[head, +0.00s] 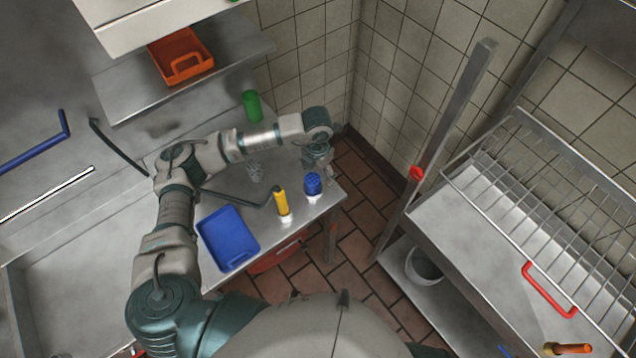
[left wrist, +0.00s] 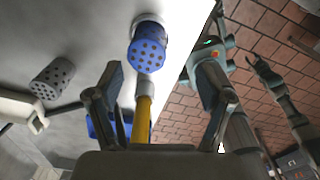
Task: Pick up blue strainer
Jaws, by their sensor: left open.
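The blue strainer (head: 313,184), with a dotted blue top and a pale base, stands near the right end of the steel counter (head: 325,200). In the left wrist view the strainer (left wrist: 149,52) shows its dotted blue face beyond and between the fingertips. My left gripper (head: 320,160) is just behind the strainer in the head view, apart from it. In the left wrist view the left gripper (left wrist: 160,85) has its fingers spread with nothing between them. A dark arm end (left wrist: 264,72) at the right of that view may be my right gripper; its jaws are unclear.
A yellow-handled item (head: 282,203) stands close left of the strainer, and a blue tray (head: 228,238) lies farther left. A pale perforated cup (head: 254,171) and a green cylinder (head: 252,106) stand behind. An orange bin (head: 180,57) sits on the shelf. Tiled floor lies beyond the counter edge.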

